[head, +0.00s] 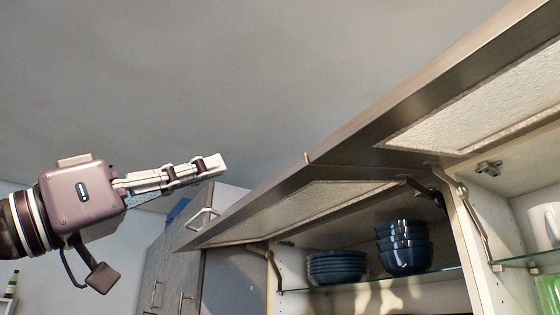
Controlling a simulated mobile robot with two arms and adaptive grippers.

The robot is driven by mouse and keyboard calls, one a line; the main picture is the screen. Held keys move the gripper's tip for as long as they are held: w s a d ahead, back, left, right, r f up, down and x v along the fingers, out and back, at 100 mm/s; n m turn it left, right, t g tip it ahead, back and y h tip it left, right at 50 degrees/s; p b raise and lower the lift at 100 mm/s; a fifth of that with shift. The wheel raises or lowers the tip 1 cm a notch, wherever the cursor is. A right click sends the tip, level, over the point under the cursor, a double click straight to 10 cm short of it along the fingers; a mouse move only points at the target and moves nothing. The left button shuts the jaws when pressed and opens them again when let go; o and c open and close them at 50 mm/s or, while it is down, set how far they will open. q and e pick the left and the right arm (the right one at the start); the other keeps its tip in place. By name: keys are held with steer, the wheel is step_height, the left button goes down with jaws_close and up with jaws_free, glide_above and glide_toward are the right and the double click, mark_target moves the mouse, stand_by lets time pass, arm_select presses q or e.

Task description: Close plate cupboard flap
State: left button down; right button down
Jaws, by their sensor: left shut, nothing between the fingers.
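The plate cupboard flap (285,212) is a wooden-framed panel with a pale textured inset. It is lifted open and slopes up to the right above the cupboard that holds blue plates (337,267) and a stack of blue bowls (405,248). A hinge arm (262,255) links it to the cupboard side. My left gripper (222,163) is shut and empty, pointing right. In the picture it is left of the flap and above its lower left corner, with a visible gap; the depth between them is hard to tell. My right gripper is out of view.
A second open flap (470,105) stands over the right-hand compartment, with a white mug (543,226) and a green item (549,293) on its glass shelves. A handled cabinet (172,262) stands behind at the left. The upper left is free wall or ceiling.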

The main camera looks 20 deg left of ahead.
arm_select(q)
steer(key=s+r+p+x, duration=0.1)
steer(key=p+x, duration=0.6)
steer(key=x, duration=0.4)
step_height(320, 180, down, 4)
steer(key=shift+d+f+p, duration=0.2)
steer(key=shift+f+p, duration=0.05)
steer(key=shift+p, duration=0.25)
steer(key=shift+s, duration=0.1)
steer(key=shift+f, duration=0.1)
